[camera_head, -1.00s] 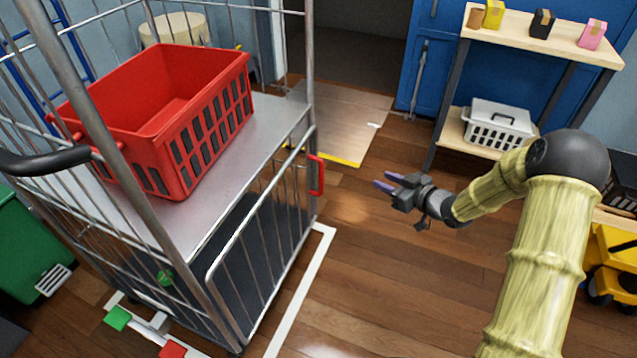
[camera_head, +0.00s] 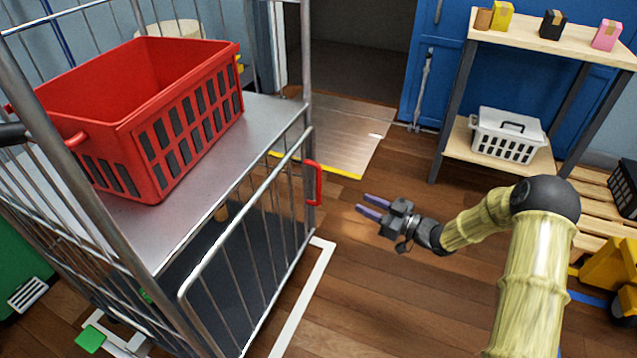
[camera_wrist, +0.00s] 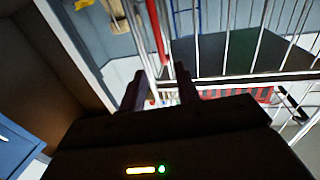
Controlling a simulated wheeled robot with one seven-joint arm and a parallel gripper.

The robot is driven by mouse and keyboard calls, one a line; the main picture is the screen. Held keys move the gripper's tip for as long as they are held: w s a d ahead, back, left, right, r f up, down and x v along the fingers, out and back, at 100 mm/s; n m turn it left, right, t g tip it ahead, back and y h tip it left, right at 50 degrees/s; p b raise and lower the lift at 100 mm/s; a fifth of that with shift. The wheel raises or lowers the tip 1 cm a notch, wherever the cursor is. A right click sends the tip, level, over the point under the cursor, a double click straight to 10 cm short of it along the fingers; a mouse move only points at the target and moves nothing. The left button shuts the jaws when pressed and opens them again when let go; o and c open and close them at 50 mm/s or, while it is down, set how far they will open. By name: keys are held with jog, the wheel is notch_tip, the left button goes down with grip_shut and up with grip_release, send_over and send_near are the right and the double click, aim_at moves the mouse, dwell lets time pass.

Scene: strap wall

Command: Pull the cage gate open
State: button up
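The cage gate (camera_head: 245,213) is a low barred metal frame across the near side of the roll cage, and it looks shut. Its red handle (camera_head: 314,184) stands upright at the gate's far end, by the cage post. My gripper (camera_head: 366,204) is to the right of the handle, apart from it, with its two purple fingers spread and pointing toward it. Nothing is between the fingers in the head view. In the wrist view the fingers (camera_wrist: 161,88) are apart, and the upright red handle (camera_wrist: 158,32) shows beyond the gap between them.
A red basket (camera_head: 190,130) stands on the cage's shelf (camera_head: 215,165). A wooden shelf unit (camera_head: 560,45) with a white basket (camera_head: 507,135) is behind my arm. A yellow-edged ramp (camera_head: 340,130) lies behind the cage. The floor right of the gate is clear.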

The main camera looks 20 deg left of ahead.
jog(key=b, duration=0.6)
send_over(319, 201)
jog(key=shift+w, duration=0.4)
jog(key=shift+s+a, duration=0.1)
grip_shut()
